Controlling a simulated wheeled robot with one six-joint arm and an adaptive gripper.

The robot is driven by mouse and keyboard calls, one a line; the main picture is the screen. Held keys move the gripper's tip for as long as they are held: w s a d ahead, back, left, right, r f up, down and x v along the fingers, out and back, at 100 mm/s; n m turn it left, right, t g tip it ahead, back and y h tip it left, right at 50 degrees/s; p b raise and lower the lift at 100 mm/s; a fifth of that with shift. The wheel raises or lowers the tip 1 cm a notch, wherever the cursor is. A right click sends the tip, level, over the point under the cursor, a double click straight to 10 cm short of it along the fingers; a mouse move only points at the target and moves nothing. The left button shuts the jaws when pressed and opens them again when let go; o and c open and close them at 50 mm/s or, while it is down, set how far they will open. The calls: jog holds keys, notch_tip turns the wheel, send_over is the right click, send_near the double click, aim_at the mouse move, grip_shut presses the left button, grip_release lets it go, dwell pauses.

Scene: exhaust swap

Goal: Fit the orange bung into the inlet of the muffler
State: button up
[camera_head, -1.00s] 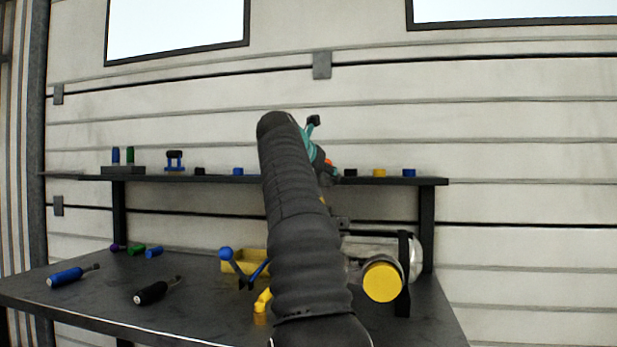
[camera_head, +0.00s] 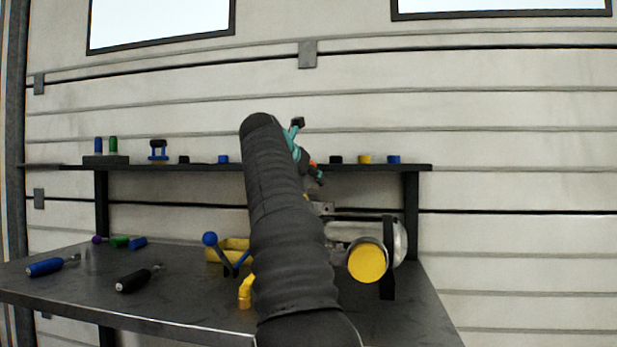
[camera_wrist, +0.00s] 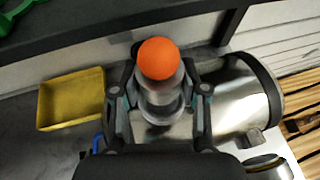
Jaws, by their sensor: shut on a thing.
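The orange bung (camera_wrist: 158,58) is between the fingers of my gripper (camera_wrist: 163,72) in the wrist view, its rounded orange end showing. In the head view my gripper (camera_head: 318,177) is at about shelf height, with a small bit of orange beside it. The silver muffler (camera_wrist: 233,95) lies below and to the right of the bung in the wrist view. In the head view the muffler (camera_head: 399,241) lies on the bench, partly behind my arm. A grey metal round part shows beneath the bung; I cannot tell whether it is the inlet or whether they touch.
A yellow tray (camera_wrist: 70,100) sits left of my gripper. A dark shelf (camera_head: 200,165) with small parts runs behind the bench (camera_head: 190,290). A yellow round piece (camera_head: 367,262) is in front of the muffler. Blue (camera_head: 45,267) and black (camera_head: 133,281) tools lie at left.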

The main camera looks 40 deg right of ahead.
jog(key=shift+f+b, duration=0.45)
jog(key=shift+f, duration=0.45)
jog(key=shift+p, duration=1.05)
dwell(1.1)
jog(key=shift+f+b, duration=0.7)
jog(key=shift+f, duration=0.3)
dwell(0.4)
jog(key=o, duration=1.2)
jog(key=shift+f, duration=0.1)
jog(key=v, duration=1.2)
